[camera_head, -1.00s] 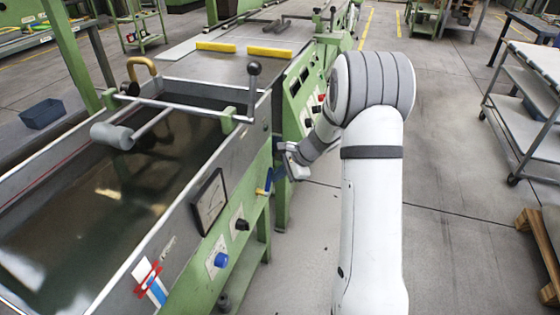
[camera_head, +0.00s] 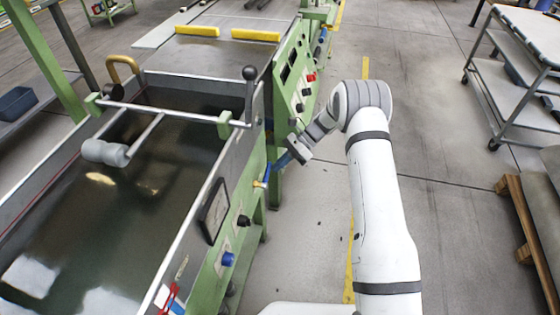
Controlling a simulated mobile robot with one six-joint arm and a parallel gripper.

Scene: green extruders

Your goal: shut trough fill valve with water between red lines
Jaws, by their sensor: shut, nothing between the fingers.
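The water trough (camera_head: 205,178) is a long green-framed tank on the left, holding dark, reflective water (camera_head: 110,215). A thin red line (camera_head: 45,192) runs along its far inner wall; I cannot tell exactly how the water stands to it. A red-marked gauge (camera_head: 170,299) is partly cut off at the bottom edge. The fill valve (camera_head: 266,175), with a blue lever and brass-coloured body, sits on the trough's right side. My gripper (camera_head: 283,161) is shut and empty, close beside the lever on its right. I cannot tell whether they touch.
A green control cabinet (camera_head: 293,85) stands beyond. A grey cart (camera_head: 510,95) and wooden pallet (camera_head: 525,235) stand right. The floor between is clear.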

